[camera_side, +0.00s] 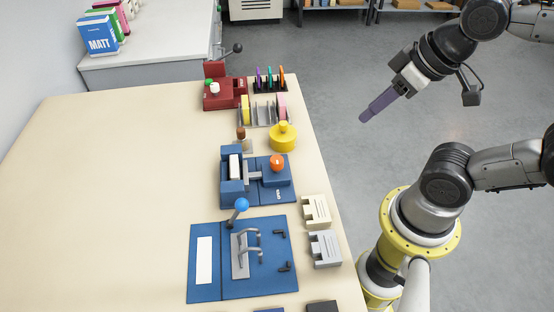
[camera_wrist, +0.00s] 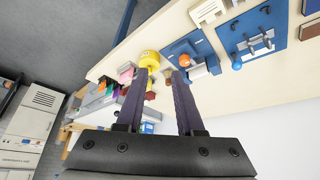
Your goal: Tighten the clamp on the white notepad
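The white notepad (camera_side: 235,166) stands upright between the jaws of a blue clamp (camera_side: 231,193) near the table's right edge in the side view. The clamp has an orange ball knob (camera_side: 277,163) at its right end. Whether the jaws press on the notepad, I cannot tell. In the wrist view the orange knob (camera_wrist: 184,61) shows near the right fingertip, with the blue clamp (camera_wrist: 213,64) partly behind that finger. My gripper (camera_side: 367,116) hangs in the air right of the table, well away from the clamp. Its fingers (camera_wrist: 160,78) are apart with nothing between them.
A blue plate (camera_side: 207,287) with a blue-ball lever (camera_side: 242,205) lies nearer the camera. Cream (camera_side: 316,211) and grey (camera_side: 325,249) blocks line the edge. Beyond the clamp are a yellow round piece (camera_side: 283,140), a slotted rack (camera_side: 265,113) and a red device (camera_side: 222,97). The table's left side is clear.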

